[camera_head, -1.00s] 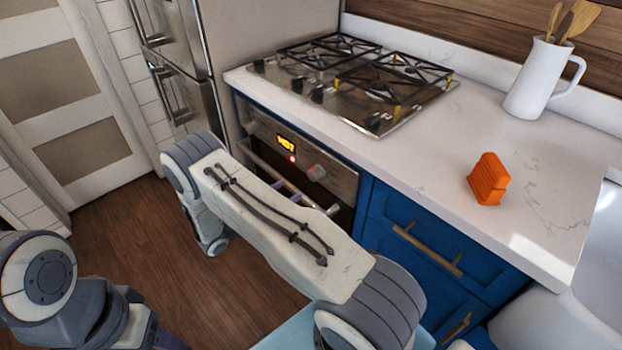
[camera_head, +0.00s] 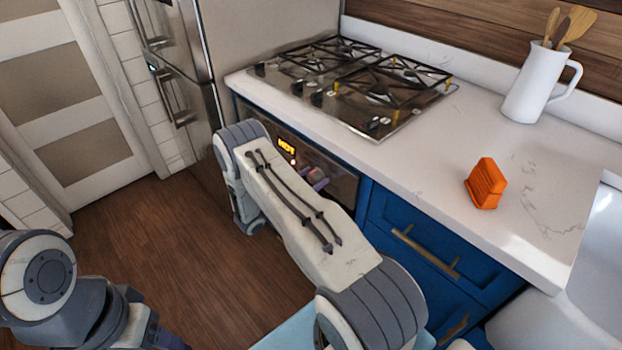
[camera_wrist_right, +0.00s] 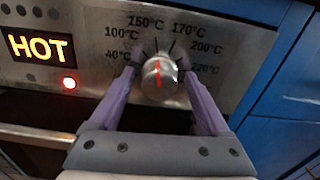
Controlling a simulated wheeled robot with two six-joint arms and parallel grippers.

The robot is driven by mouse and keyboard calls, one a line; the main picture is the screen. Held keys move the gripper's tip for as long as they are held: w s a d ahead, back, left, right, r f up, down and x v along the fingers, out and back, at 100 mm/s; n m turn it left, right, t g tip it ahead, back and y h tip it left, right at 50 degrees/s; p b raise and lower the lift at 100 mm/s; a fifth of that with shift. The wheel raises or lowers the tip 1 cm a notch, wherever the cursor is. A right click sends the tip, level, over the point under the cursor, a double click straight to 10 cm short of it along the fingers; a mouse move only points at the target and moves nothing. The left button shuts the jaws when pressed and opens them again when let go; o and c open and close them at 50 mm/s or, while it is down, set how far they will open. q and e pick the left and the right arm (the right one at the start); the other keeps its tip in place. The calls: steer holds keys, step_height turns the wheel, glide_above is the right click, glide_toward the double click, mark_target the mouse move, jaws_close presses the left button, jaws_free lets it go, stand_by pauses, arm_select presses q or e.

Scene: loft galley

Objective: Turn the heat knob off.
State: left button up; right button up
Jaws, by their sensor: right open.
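The heat knob (camera_wrist_right: 160,80) is a round metal knob with a red line on the oven's control panel. In the right wrist view its red line points up, roughly toward the 150°C mark. In the head view the knob (camera_head: 316,173) is partly hidden by my right gripper (camera_head: 312,181). The right gripper (camera_wrist_right: 159,82) is open, its two purple fingers on either side of the knob, with small gaps visible. The display (camera_wrist_right: 40,47) reads HOT, and a red lamp (camera_wrist_right: 69,83) below it is lit. My left arm shows at the lower left; its fingers are not clear.
The oven handle (camera_wrist_right: 40,135) runs below the panel. Above are the white counter (camera_head: 440,165) and gas hob (camera_head: 355,85). An orange object (camera_head: 486,184) and a white jug (camera_head: 535,85) with wooden utensils stand on the counter. Blue drawers (camera_head: 430,250) are right of the oven.

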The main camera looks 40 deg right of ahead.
jaws_close()
steer(key=shift+n, duration=0.4)
steer(key=n+b, duration=0.1)
steer(key=n, duration=1.1)
steer(key=shift+w, duration=0.1)
steer(key=n, duration=0.5)
steer(key=shift+f, duration=0.1)
steer(key=shift+a+n, duration=0.1)
steer(key=shift+n, duration=0.2)
